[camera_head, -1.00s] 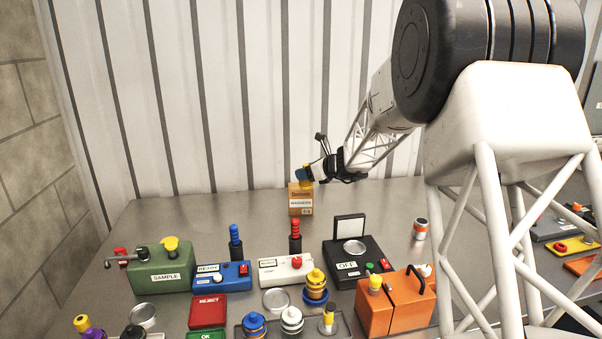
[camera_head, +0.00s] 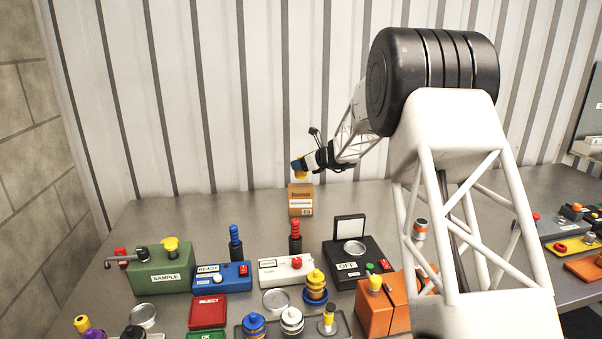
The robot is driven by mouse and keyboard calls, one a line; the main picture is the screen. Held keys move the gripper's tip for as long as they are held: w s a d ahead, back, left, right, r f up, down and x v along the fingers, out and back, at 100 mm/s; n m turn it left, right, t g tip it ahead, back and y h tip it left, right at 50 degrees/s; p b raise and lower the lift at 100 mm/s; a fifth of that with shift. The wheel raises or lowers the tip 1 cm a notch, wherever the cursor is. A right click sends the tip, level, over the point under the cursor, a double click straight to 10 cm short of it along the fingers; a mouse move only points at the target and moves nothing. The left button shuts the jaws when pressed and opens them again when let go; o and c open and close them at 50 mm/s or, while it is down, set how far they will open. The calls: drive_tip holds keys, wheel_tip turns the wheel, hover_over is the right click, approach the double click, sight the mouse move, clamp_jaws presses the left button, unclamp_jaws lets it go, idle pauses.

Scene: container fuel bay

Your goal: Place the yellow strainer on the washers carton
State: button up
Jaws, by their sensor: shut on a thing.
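The washers carton (camera_head: 300,201) is a small brown box with a white label, standing upright at the back of the grey table near the corrugated wall. My gripper (camera_head: 299,168) is above the carton, reaching in from the right. The strainer is just over the carton's top. The view is too small to tell whether it touches the carton.
In front stand a green SAMPLE box (camera_head: 163,268), a blue READY box (camera_head: 222,275), a white switch box (camera_head: 285,270), a black OFF device (camera_head: 362,262) and an orange case (camera_head: 377,306). The table left of the carton is clear.

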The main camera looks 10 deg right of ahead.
sight(301, 172)
idle(0.3)
drive_tip(key=shift+f, duration=1.75)
drive_tip(key=shift+f, duration=0.1)
drive_tip(key=o, duration=0.9)
drive_tip(key=v, duration=1.2)
